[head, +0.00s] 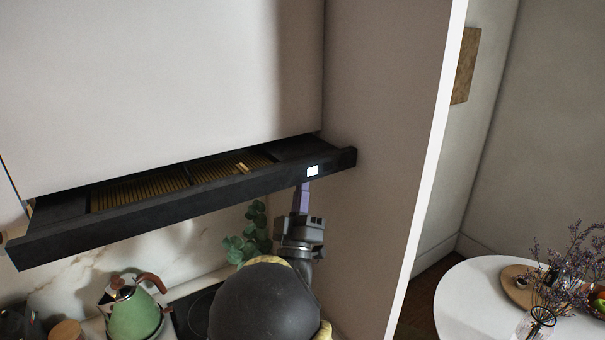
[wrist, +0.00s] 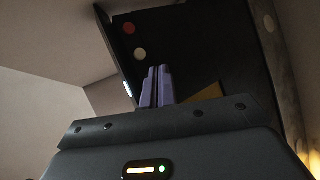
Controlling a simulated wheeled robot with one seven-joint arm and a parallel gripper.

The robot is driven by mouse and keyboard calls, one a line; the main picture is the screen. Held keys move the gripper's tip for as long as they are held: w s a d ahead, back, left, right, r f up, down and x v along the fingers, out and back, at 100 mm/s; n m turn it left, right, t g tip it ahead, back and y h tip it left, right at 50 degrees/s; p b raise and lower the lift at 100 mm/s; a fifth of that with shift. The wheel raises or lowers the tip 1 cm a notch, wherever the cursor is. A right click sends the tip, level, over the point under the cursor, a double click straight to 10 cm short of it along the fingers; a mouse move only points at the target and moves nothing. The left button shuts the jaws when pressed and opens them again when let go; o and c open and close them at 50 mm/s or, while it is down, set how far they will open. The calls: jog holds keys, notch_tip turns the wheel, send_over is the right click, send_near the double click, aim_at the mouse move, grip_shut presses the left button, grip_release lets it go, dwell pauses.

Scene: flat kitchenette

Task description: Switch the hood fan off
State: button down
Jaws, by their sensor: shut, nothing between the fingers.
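The black range hood (head: 180,202) juts out below a pale cabinet, with a small lit white panel (head: 312,171) near the right end of its front edge. My gripper (head: 302,187) points up just below that panel, its fingers shut and empty. In the wrist view, the two purple fingers (wrist: 157,86) are together in front of the dark hood underside (wrist: 190,45). A red round spot (wrist: 128,28) and a pale round spot (wrist: 140,54) show on the hood, up and left of the fingertips. I cannot tell whether the fingertips touch the hood.
A tall pale side wall (head: 380,150) stands close on the right of the hood. Below are a green kettle (head: 133,313), a leafy plant (head: 245,240) and a dark cooktop (head: 195,312). A round white table (head: 465,300) stands at the far right.

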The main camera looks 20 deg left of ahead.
jog(key=shift+r, duration=0.15)
jog(key=shift+r, duration=0.45)
dwell(0.6)
jog(key=shift+f+b, duration=0.6)
jog(key=shift+b, duration=0.2)
notch_tip(320, 180, down, 6)
jog(key=b, duration=0.6)
dwell(0.4)
